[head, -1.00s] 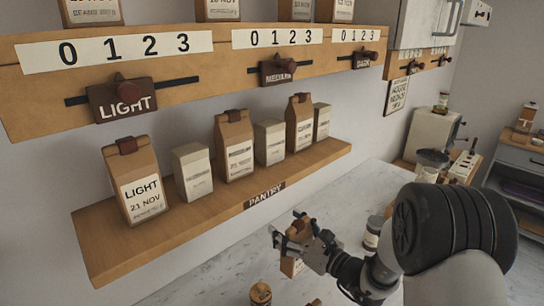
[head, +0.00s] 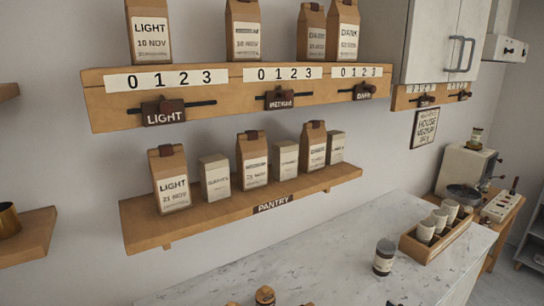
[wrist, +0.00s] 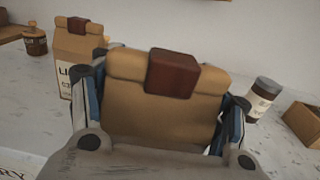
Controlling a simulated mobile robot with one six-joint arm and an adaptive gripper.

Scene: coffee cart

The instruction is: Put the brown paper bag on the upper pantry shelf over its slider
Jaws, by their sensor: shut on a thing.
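In the wrist view my gripper (wrist: 158,112) is shut on a brown paper bag (wrist: 150,118) with a dark red-brown clip on its folded top. Its label is hidden. My gripper is out of the head view. The upper pantry shelf (head: 100,103) bears one LIGHT bag (head: 148,32) at left, one bag (head: 243,28) over the middle, and two bags (head: 311,34) at right. On its front, the LIGHT slider (head: 163,114) sits near 1, the MEDIUM slider (head: 279,100) near 1, the DARK slider (head: 363,91) near 2.
The lower PANTRY shelf (head: 135,225) holds brown bags and pale boxes. On the counter are a dark-lidded jar (head: 384,257) and a wooden tray of cups (head: 407,243). Another bag (wrist: 78,55) stands behind the held one. The upper shelf has gaps between its bags.

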